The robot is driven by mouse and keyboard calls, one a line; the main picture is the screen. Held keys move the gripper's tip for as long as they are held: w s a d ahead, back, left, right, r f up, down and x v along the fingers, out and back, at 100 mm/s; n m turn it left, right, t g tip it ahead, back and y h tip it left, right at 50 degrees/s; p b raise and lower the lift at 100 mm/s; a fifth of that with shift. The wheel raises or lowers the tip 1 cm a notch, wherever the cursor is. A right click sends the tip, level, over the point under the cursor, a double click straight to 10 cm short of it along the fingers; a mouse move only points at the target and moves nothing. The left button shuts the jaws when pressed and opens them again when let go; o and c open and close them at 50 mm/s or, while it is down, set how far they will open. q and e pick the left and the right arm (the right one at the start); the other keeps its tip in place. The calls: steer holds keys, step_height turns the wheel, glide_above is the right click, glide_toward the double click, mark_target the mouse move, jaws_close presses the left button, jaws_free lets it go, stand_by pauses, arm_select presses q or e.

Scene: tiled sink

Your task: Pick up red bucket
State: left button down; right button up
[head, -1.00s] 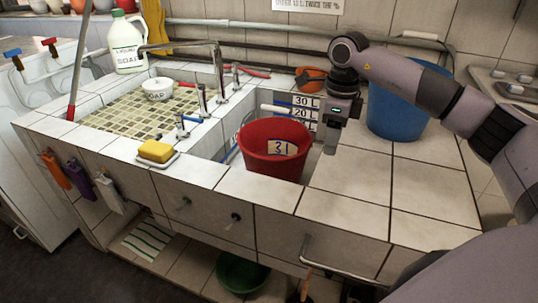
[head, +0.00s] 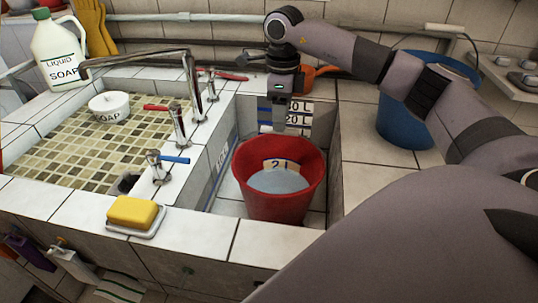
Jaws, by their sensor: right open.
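The red bucket (head: 275,207) stands upright in the right sink basin, with a "2 L" label and a pale grey surface inside. My right gripper (head: 293,122) points down just behind and above the bucket's far rim, in front of the basin's litre-marked back wall. It is open with nothing between its fingers. A white bar (head: 279,131) shows beside the fingers at the far rim; I cannot tell whether it is the bucket's handle. The gap between the fingers and the rim is hard to judge. My left gripper is out of view.
A blue bucket (head: 405,122) stands on the tiles at the right. An orange pan (head: 318,73) lies behind my right gripper. The curved faucet (head: 150,59) and taps (head: 180,128) stand left of the basin. A yellow sponge (head: 132,212) sits on the front edge.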

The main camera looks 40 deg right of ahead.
step_height(320, 180, down, 7)
steer(key=shift+r, duration=0.1)
steer(key=shift+w, duration=0.1)
jaws_close()
stand_by(1.4)
steer(key=shift+w+r, duration=0.15)
steer(key=shift+r, duration=0.25)
steer(key=shift+f, duration=0.1)
